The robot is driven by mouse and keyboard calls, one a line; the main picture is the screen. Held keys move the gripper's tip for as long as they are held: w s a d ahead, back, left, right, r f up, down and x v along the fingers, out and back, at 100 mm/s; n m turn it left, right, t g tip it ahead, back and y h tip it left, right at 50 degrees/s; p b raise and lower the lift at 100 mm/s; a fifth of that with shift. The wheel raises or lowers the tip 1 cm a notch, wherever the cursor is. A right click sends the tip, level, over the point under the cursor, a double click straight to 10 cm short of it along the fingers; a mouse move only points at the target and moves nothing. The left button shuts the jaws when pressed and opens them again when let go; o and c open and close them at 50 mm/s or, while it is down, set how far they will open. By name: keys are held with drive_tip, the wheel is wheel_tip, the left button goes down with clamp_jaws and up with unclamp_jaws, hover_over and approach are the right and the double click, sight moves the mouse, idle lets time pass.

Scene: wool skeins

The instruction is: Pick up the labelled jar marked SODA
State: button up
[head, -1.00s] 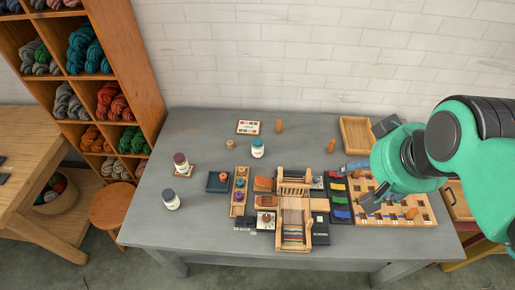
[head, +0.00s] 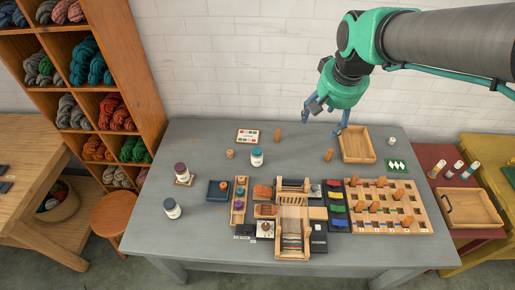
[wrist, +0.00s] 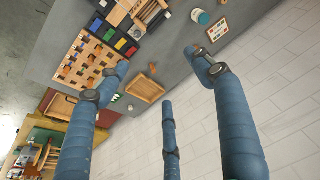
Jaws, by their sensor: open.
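Three white jars with labels too small to read stand on the grey table, so I cannot tell which is SODA. One with a teal lid (head: 257,157) stands at the back middle and also shows in the wrist view (wrist: 200,17). One with a dark grey-blue lid (head: 171,207) stands at the front left. My gripper (head: 321,124) is open and empty, above the back of the table, right of the teal-lidded jar. Its spread blue fingers fill the wrist view (wrist: 158,78).
A small loom (head: 293,215) stands mid-table, with a pegboard (head: 418,222) to its right. A wooden tray (head: 373,146) lies at the back right. The table's back left is clear.

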drive_tip(key=w+a+f+g+p, duration=0.1)
drive_tip(key=w+a+f, duration=0.2)
drive_tip(key=w, duration=0.2)
drive_tip(key=w+a+f+p, duration=0.1)
drive_tip(key=w+a+f, duration=0.15)
drive_tip(key=w, duration=0.35)
drive_tip(key=g+p, duration=0.3)
drive_tip(key=p, duration=0.1)
hover_over(257, 150)
wheel_tip(257, 150, down, 29)
drive_tip(key=shift+r, duration=0.2)
drive_tip(key=shift+f, duration=0.2)
drive_tip(key=shift+f, duration=0.1)
drive_tip(key=shift+f, duration=4.2)
drive_tip(key=shift+f, duration=0.1)
drive_tip(key=shift+f, duration=2.5)
